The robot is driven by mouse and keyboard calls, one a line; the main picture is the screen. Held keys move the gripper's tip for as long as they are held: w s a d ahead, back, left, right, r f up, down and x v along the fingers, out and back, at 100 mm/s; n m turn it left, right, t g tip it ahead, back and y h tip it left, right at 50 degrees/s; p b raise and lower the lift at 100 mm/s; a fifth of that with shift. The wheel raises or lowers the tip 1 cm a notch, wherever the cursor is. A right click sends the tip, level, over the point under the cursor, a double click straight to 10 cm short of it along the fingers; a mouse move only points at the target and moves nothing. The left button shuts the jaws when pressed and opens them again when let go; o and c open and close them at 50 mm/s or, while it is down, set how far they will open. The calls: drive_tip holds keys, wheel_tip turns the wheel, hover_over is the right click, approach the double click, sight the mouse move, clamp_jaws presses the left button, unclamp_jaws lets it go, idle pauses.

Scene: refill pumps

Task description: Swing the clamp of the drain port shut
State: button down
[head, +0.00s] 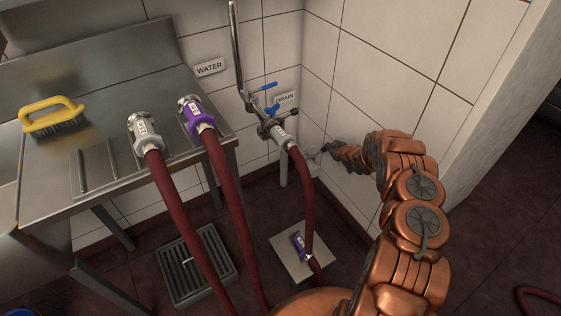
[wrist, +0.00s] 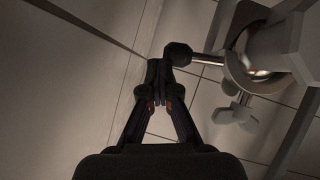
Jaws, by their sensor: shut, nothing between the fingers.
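The drain port (head: 268,124) is on the tiled wall beside the DRAIN sign, with blue-handled valves above it. A red hose's grey coupling (head: 283,138) sits at its lower end. The clamp (head: 291,113) sticks out to the right with a dark knob. In the wrist view the clamp's dark knob (wrist: 178,54) sits on a shiny rod running to the metal body of the port (wrist: 262,58). My gripper (wrist: 158,68) is shut and empty, its fingertips right beside the knob; I cannot tell whether they touch. In the head view my gripper (head: 330,148) is right of the port, near the wall.
A steel bench (head: 85,165) at left holds a yellow brush (head: 52,115), a grey-ended hose (head: 143,130) and a purple-ended hose (head: 196,113). The WATER sign (head: 209,67) is above. A floor grate (head: 196,266) lies below. The tiled side wall (head: 385,70) is close to my arm.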

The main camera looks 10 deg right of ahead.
idle(0.3)
drive_tip(key=s+d+r, duration=0.3)
drive_tip(key=s+r, duration=0.5)
drive_tip(key=r, duration=0.1)
drive_tip(key=shift+s+r, duration=0.25)
drive_tip(key=shift+s, duration=0.1)
drive_tip(key=shift+r, duration=0.1)
